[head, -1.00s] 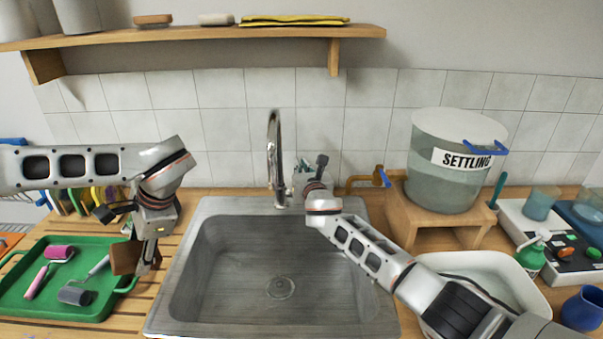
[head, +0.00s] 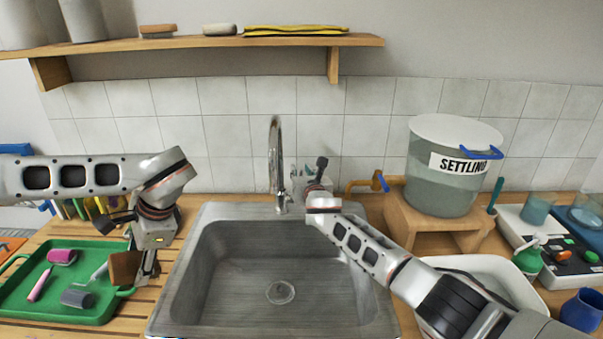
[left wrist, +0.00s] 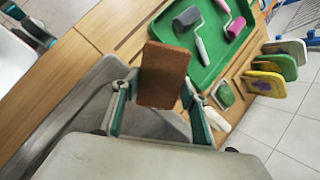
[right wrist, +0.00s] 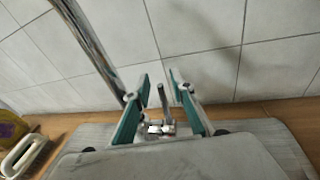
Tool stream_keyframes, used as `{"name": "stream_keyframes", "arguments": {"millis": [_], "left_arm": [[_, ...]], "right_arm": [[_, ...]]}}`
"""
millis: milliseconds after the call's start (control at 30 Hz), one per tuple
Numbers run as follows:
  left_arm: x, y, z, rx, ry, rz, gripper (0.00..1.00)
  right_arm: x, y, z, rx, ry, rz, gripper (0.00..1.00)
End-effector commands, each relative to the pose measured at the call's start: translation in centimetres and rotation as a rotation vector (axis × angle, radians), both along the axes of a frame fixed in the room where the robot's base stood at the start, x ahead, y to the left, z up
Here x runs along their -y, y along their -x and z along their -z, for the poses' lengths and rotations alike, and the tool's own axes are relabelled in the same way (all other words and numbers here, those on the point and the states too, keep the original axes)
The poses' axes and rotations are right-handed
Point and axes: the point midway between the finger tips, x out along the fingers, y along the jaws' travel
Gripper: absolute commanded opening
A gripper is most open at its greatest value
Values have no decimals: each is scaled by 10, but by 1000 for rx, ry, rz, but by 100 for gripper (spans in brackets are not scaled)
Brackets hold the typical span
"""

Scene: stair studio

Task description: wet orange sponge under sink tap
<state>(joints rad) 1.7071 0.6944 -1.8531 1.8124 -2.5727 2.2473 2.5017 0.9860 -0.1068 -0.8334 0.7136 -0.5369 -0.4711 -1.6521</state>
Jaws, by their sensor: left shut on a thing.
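The sponge (head: 124,268) is a brown-orange block, held by my left gripper (head: 146,272) beside the right edge of the green tray, left of the sink. In the left wrist view the sponge (left wrist: 163,75) sits between the two fingers. The sink (head: 215,270) is a grey basin, empty, with a round drain. The tall curved chrome tap (head: 275,150) stands at its back edge. My right gripper is mostly hidden behind its wrist in the head view. In the right wrist view my right gripper (right wrist: 160,85) is open, with a small metal lever (right wrist: 165,105) between its fingers.
The green tray (head: 45,312) with paint rollers lies at left. A SETTLING tank (head: 440,190) on a wooden stand, a brass spigot (head: 362,184) and a white basin (head: 530,290) are at right. A shelf (head: 200,43) runs above.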

Motion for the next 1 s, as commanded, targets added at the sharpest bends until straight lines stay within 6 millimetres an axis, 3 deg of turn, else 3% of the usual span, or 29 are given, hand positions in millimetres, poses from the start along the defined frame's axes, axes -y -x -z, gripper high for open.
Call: {"name": "stream_keyframes", "arguments": {"millis": [367,1000], "left_arm": [[0,0,0,0,0,0,26],[0,0,0,0,0,0,26]], "right_arm": [[5,18,-3,3,-3,2,24],[19,95,-13,0,-1,-2,24]]}}
